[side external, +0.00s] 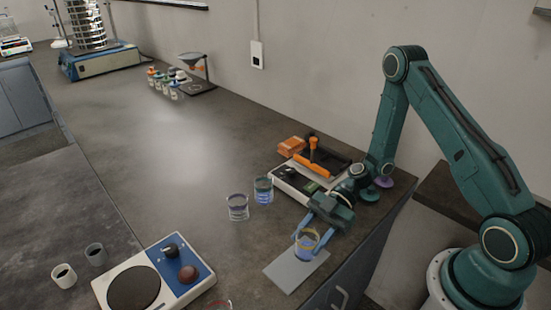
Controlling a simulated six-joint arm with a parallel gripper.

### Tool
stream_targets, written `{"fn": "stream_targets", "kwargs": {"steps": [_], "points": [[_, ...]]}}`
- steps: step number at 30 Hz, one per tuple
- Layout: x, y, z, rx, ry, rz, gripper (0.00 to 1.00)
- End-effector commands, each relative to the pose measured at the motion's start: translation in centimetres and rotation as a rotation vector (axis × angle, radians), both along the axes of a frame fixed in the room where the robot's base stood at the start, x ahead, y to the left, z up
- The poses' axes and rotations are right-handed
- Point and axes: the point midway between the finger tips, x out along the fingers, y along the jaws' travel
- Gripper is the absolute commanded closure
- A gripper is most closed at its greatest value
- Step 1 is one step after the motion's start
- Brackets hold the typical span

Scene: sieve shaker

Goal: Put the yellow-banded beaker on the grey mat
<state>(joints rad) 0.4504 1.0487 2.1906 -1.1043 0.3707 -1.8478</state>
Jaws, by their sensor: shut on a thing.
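The yellow-banded beaker (307,245) is a small clear beaker with a yellow ring near its top and blue contents. My gripper (306,241) is shut on it, with one blue finger on each side. The beaker is upright over the far part of the grey mat (289,276), a light rectangle near the bench's front edge. I cannot tell whether the beaker's base touches the mat or is slightly above it. The near part of the mat is bare.
Two other beakers, one (238,207) and one with a teal band (264,190), stand to the left. A device with orange parts (314,165) stands behind my gripper. A hotplate with a blue panel (152,281) is at the front left. The middle bench is clear.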

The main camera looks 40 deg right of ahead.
Motion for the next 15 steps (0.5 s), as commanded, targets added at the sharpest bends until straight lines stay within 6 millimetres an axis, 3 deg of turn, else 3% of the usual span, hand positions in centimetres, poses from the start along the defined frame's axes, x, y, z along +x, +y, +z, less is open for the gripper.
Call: {"fn": "stream_targets", "kwargs": {"steps": [5, 6, 9, 15], "points": [[0.0, 0.0, -0.23, 0.001, 0.0, 0.0, 0.8], [0.0, -0.01, -0.22, 0.0, 0.0, 0.0, 0.5], [0.0, 0.0, -0.22, 0.0, 0.0, 0.0, 0.34], [0.0, -0.01, -0.2, 0.0, 0.0, 0.0, 0.34]]}}
